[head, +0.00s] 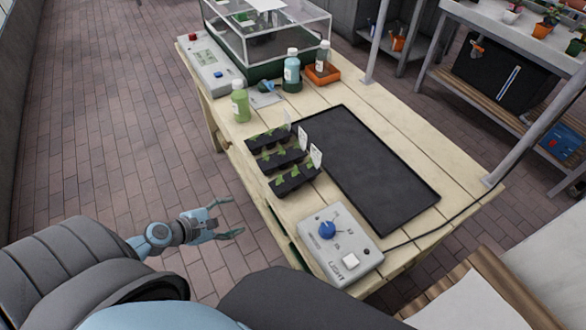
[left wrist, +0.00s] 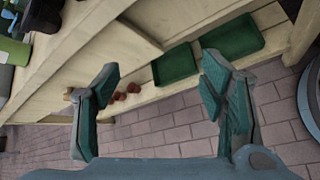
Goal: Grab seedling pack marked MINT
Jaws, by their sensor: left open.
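Three black seedling packs stand in a row on the wooden table in the head view: a far one (head: 267,138), a middle one (head: 283,157) and a near one (head: 296,180). Each holds small green seedlings and has a white label at its right end. The writing on the labels is too small to read, so I cannot tell which is MINT. My left gripper (head: 238,216) is open and empty, left of the table and apart from the packs. In the left wrist view its two fingers (left wrist: 165,88) are spread, with nothing between them. My right gripper is not in view.
A black tray (head: 365,165) lies right of the packs. A grey LIGHT control box (head: 338,245) stands at the near end. A green bottle (head: 240,103) and a glass case (head: 270,35) stand farther back. Green trays (left wrist: 232,38) lie on the lower shelf.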

